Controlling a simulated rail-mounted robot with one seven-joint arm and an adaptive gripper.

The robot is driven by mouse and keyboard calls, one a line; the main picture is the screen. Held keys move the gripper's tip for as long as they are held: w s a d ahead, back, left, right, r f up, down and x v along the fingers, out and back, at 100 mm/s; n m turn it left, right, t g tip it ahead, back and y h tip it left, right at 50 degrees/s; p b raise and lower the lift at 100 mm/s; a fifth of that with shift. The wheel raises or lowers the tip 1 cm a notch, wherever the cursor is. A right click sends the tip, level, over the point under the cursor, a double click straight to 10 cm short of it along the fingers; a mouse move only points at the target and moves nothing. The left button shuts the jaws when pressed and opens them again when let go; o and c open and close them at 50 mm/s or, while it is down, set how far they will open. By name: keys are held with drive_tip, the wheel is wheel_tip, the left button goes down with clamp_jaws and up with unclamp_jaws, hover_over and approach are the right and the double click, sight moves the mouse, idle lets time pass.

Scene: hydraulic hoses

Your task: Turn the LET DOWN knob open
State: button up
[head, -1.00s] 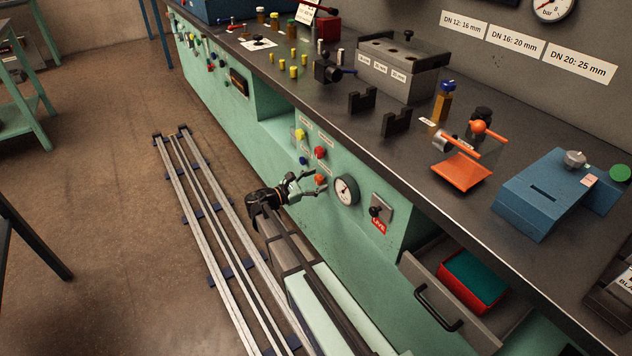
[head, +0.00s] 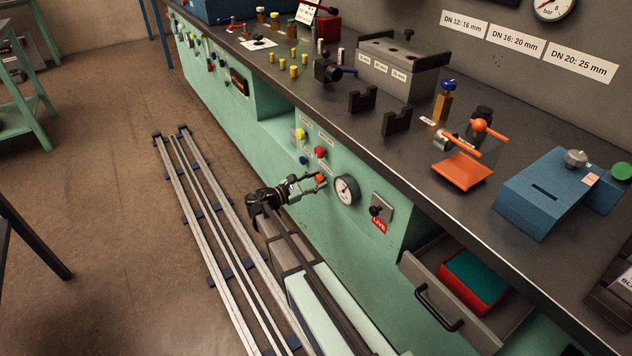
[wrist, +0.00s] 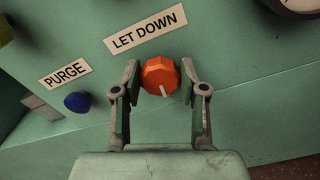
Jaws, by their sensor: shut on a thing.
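The LET DOWN knob is orange and faceted with a pale pointer mark; it sits on the green panel in the wrist view (wrist: 160,75), under its LET DOWN label (wrist: 146,29). In the head view the orange knob (head: 320,178) shows left of the panel gauge. My gripper (wrist: 160,76) has one finger on each side of the knob and is shut on it. It also shows in the head view (head: 316,183), reaching to the panel from the left. The pale mark points down and slightly right in the wrist view.
The blue PURGE knob (wrist: 77,102) is left of my gripper, under its PURGE label (wrist: 66,74). A red knob (head: 320,152) and a yellow knob (head: 300,134) are above. The gauge (head: 345,190) is close on the right. An open drawer (head: 455,300) sticks out further right.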

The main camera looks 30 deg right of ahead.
drive_tip(key=m+b, duration=0.2)
drive_tip(key=m, duration=0.2)
drive_tip(key=shift+f, duration=0.15)
drive_tip(key=m+b, duration=0.3)
drive_tip(key=m, duration=0.1)
drive_tip(key=shift+s+f+m, duration=0.1)
drive_tip(key=shift+f+m, duration=0.05)
drive_tip(key=shift+m, duration=0.25)
drive_tip(key=m+b, duration=0.4)
drive_tip(key=m, duration=0.1)
drive_tip(key=shift+f, duration=0.1)
drive_tip(key=shift+m+b, duration=1.25)
drive_tip(key=shift+m, duration=0.15)
drive_tip(key=o, duration=1.1)
drive_tip(key=shift+d, duration=0.1)
drive_tip(key=shift+o, duration=0.2)
drive_tip(key=s+a, duration=0.1)
drive_tip(key=a, duration=1.1)
drive_tip(key=shift+s, duration=0.25)
